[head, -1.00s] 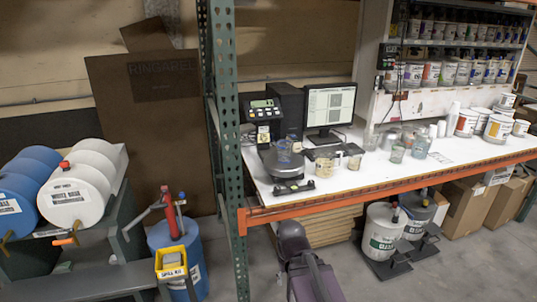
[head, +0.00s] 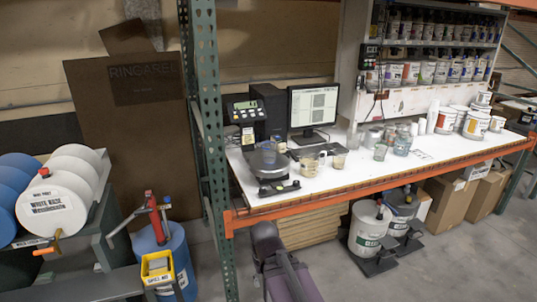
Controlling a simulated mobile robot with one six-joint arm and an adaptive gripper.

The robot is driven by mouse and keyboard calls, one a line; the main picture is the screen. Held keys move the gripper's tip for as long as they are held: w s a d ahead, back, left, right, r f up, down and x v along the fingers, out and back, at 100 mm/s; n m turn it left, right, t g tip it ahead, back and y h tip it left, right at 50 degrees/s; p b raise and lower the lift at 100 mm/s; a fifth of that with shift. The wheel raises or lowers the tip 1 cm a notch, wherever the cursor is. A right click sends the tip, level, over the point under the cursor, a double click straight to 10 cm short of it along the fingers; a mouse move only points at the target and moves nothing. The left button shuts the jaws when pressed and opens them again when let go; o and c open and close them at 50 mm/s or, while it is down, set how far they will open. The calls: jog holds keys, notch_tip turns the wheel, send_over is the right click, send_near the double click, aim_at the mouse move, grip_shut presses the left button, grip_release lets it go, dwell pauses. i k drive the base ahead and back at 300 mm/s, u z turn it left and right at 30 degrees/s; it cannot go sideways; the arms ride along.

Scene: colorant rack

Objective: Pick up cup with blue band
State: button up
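Several small cups and jars stand on the white bench top (head: 400,166). A clear cup with a bluish tint (head: 269,152) is on the black scale (head: 272,165) at the left end of the bench. Further right are a cup with brownish contents (head: 309,166), another small cup (head: 339,159), a clear cup (head: 380,152) and a larger clear jar (head: 402,145). They are too small in the head view to tell for certain which has a blue band. My arm shows at the bottom centre, below the bench's front edge. My gripper is not in view.
A monitor (head: 313,107) stands behind the cups. White tubs (head: 476,126) stand at the bench's right. A green post (head: 204,130) and an orange front beam (head: 300,207) border the bench. Buckets (head: 367,230) and cardboard boxes (head: 447,202) are underneath. Drums (head: 55,205) are at left.

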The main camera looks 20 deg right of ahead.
aim_at(269, 152)
jog(key=z, duration=0.05)
jog(key=i, duration=1)
jog(key=u, duration=0.05)
